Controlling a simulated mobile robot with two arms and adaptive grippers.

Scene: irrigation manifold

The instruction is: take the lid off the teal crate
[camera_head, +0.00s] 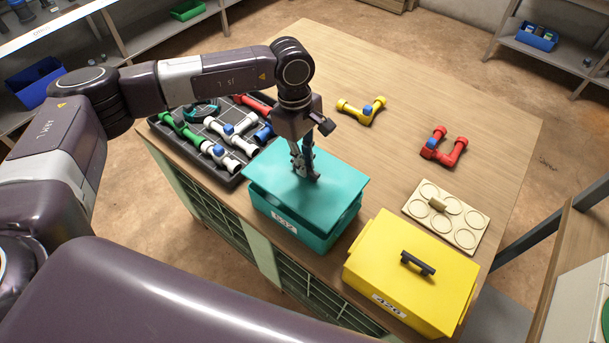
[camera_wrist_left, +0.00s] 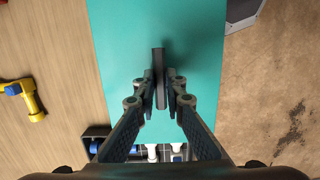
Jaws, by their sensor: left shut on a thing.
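The teal crate (camera_head: 290,232) stands on the wooden table with a pale label on its front. Its flat teal lid (camera_head: 338,182) is over it and looks slightly raised and offset from the crate's rim; a darker band shows below the lid's edge. My left gripper (camera_head: 305,174) points down at the middle of the lid. The inside of the crate is hidden. My right gripper is not in view.
A yellow lidded crate (camera_head: 420,275) stands close on the right. A pale board with round recesses (camera_head: 472,215) lies behind it. A black tray (camera_head: 228,178) of pipe fittings is on the left. Yellow (camera_head: 361,112) and red (camera_head: 444,150) fittings lie farther back, with bare table between.

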